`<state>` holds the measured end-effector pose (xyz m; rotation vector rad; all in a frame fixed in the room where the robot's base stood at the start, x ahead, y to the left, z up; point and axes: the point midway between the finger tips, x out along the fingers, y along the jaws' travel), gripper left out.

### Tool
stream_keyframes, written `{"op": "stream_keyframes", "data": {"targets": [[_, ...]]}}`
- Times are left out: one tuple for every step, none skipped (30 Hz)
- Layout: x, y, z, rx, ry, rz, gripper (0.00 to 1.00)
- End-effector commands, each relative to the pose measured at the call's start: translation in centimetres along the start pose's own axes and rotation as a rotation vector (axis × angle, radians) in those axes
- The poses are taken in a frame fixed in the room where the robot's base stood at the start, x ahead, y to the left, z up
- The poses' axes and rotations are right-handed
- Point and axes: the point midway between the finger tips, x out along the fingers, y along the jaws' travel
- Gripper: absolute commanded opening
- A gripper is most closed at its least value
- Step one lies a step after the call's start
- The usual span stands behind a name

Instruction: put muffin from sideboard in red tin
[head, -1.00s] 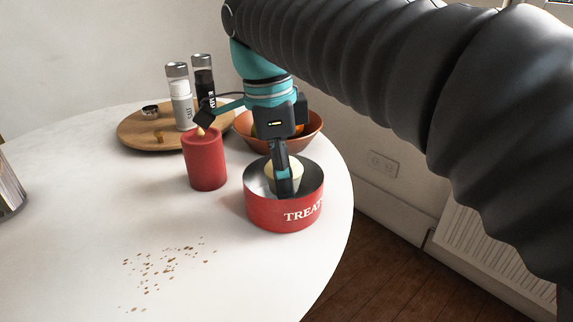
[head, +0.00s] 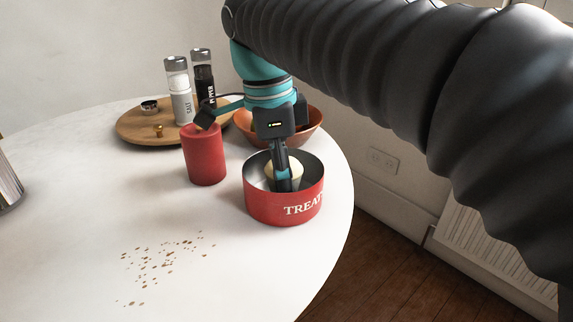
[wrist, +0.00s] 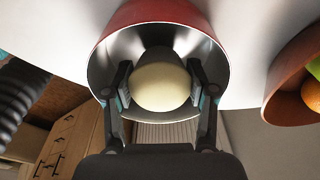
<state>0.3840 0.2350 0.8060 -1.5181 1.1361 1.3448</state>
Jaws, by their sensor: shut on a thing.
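The red tin (head: 262,208), lettered "TREAT" on its side, stands on the white round table near its right edge. The tin's red outer wall also shows in the wrist view (wrist: 160,10). The pale cream muffin (head: 270,171) is inside the tin's opening, partly hidden by my gripper. In the wrist view the muffin (wrist: 160,84) sits between both fingers. My gripper (head: 283,180) points down into the tin and is shut on the muffin. In the wrist view its fingers (wrist: 160,90) press on both sides. Whether the muffin touches the tin's floor cannot be told.
A red candle (head: 204,158) stands left of the tin, close to my wrist. A terracotta fruit bowl (head: 312,132) is behind the tin. A wooden board (head: 140,129) holds salt (head: 180,95) and pepper (head: 203,75) shakers. Crumbs (head: 160,262) lie on the clear front table area (head: 75,235).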

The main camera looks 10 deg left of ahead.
Motion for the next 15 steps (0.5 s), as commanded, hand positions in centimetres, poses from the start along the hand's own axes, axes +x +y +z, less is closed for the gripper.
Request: {"op": "stream_keyframes", "data": {"targets": [[0.1, 0.0, 0.01, 0.0, 0.0, 0.0, 0.22], [0.14, 0.0, 0.01, 0.0, 0.0, 0.0, 0.22], [0.19, 0.0, 0.02, 0.0, 0.0, 0.0, 0.22], [0.23, 0.0, 0.03, 0.0, 0.0, 0.0, 0.22], [0.27, 0.0, 0.03, 0.0, 0.0, 0.0, 0.22], [0.32, 0.0, 0.04, 0.0, 0.0, 0.0, 0.22], [0.35, 0.0, 0.04, 0.0, 0.0, 0.0, 0.22], [0.39, 0.0, 0.05, 0.0, 0.0, 0.0, 0.22], [0.44, 0.0, 0.05, 0.0, 0.0, 0.0, 0.22], [0.48, 0.0, 0.06, 0.0, 0.0, 0.0, 0.22], [0.52, 0.0, 0.06, 0.0, 0.0, 0.0, 0.22], [0.57, 0.0, 0.07, 0.0, 0.0, 0.0, 0.22], [0.61, 0.0, 0.07, 0.0, 0.0, 0.0, 0.22], [0.65, 0.0, 0.08, 0.0, 0.0, 0.0, 0.22], [0.7, 0.0, 0.08, 0.0, 0.0, 0.0, 0.22]]}}
